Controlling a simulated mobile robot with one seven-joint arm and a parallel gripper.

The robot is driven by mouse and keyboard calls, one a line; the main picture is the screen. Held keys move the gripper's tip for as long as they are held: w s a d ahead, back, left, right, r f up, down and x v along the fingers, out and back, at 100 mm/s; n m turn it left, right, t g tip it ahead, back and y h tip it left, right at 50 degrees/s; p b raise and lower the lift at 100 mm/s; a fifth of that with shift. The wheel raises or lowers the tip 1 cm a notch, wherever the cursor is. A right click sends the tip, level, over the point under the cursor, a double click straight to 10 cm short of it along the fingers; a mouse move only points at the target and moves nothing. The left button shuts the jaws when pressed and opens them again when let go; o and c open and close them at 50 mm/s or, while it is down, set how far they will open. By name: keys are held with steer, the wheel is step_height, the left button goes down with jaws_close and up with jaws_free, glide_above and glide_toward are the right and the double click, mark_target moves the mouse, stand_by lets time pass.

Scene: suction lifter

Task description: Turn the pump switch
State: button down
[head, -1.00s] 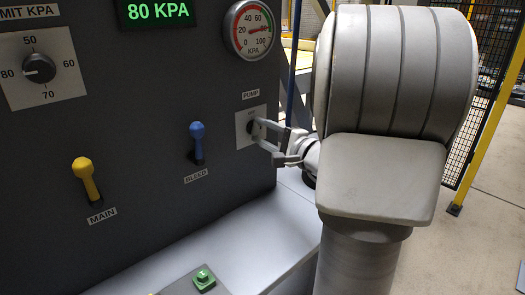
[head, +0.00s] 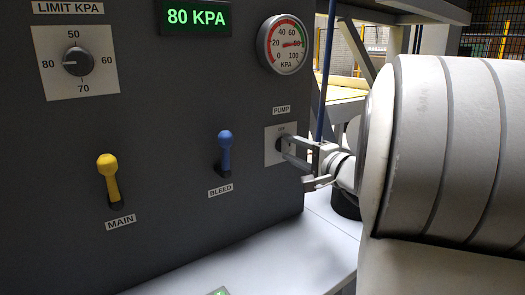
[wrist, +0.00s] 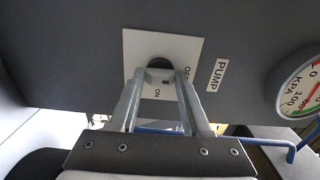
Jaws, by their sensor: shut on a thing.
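The pump switch is a dark round knob (wrist: 158,63) on a white square plate (head: 270,155), under the PUMP label (head: 282,110) on the grey panel. In the wrist view its plate reads ON, and another word, partly covered, stands to the right. My gripper (wrist: 160,82) has its two fingers on either side of the knob, shut on it. In the head view my gripper (head: 291,160) reaches the plate from the right, and the fingers hide most of the knob. I cannot tell exactly which mark the knob points to.
The yellow MAIN lever (head: 109,178) and blue BLEED lever (head: 225,152) stand left of the switch. A limit dial (head: 77,61) is at upper left. The display (head: 194,17) reads 80 KPA. A pressure gauge (head: 285,44) is above the switch. A pale ledge (head: 262,258) runs below.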

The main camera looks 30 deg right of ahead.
steer(key=shift+c, duration=1.8)
jaws_free()
steer(key=s+d+p, duration=0.2)
steer(key=s, duration=1.5)
steer(key=shift+s+d, duration=0.15)
steer(key=shift+d, duration=0.05)
